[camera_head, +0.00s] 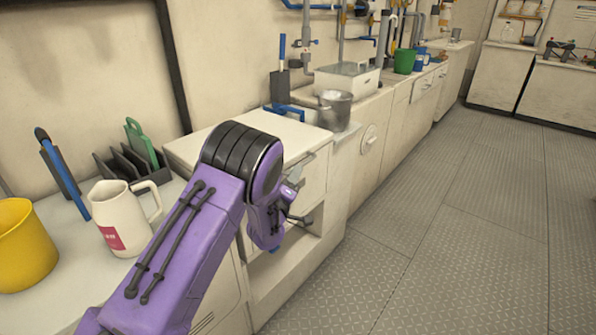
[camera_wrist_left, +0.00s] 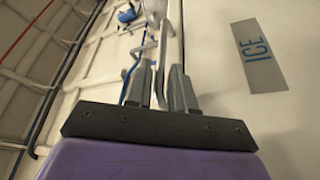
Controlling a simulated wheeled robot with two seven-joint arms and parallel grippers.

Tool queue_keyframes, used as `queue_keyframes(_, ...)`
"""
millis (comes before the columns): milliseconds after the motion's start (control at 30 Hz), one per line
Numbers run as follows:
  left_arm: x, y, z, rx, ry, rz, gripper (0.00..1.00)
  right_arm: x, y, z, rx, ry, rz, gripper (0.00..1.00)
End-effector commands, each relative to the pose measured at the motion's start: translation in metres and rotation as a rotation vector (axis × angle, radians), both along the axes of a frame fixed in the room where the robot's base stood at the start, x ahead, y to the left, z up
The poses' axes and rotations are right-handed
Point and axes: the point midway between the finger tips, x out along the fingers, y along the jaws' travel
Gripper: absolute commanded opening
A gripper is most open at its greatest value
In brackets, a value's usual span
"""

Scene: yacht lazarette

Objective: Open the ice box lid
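The ice box appears to be the pale cabinet unit with a flat top (camera_head: 283,130), partly hidden behind my purple left arm in the head view. Its lid looks down, flush with the unit. In the left wrist view a blue-grey label reading ICE (camera_wrist_left: 258,52) sits on a pale panel to the right of my fingers. My left gripper (camera_wrist_left: 162,75) is at the unit's front, its fingers close together on either side of a thin pale handle bar (camera_wrist_left: 164,45). Contact is hard to make out. In the head view my left gripper (camera_head: 292,207) is mostly hidden by my wrist. My right gripper is out of view.
On the near counter stand a yellow bucket (camera_head: 24,245), a white jug (camera_head: 118,218) and a dark rack (camera_head: 127,160). A metal pot (camera_head: 335,110), a white sink box (camera_head: 346,80) and a green bucket (camera_head: 405,61) stand farther along. The grey floor (camera_head: 450,220) at right is clear.

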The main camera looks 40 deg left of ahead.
Motion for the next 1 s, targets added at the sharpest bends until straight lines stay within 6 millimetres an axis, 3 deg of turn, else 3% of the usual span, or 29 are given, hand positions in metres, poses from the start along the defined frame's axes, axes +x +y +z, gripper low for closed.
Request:
queue_keyframes(100,0.021,0.006,0.004,0.000,-0.001,0.000,0.23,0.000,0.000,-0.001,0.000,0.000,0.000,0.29)
queue_keyframes(267,0.035,0.009,0.007,0.000,0.001,0.002,0.23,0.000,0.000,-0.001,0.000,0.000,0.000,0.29)
queue_keyframes(500,0.037,0.010,0.007,0.001,0.003,0.001,0.23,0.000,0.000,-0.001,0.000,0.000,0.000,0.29)
queue_keyframes(533,0.037,0.010,0.007,0.001,0.003,0.001,0.20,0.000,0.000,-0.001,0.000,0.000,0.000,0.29)
queue_keyframes(600,0.036,0.010,0.007,0.001,0.003,0.001,0.00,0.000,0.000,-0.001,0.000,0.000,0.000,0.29)
queue_keyframes(833,0.037,0.009,0.010,-0.003,0.003,0.001,0.00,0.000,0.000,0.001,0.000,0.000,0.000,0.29)
queue_keyframes(1000,0.042,0.002,0.032,-0.038,0.002,-0.010,0.00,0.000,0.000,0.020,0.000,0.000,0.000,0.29)
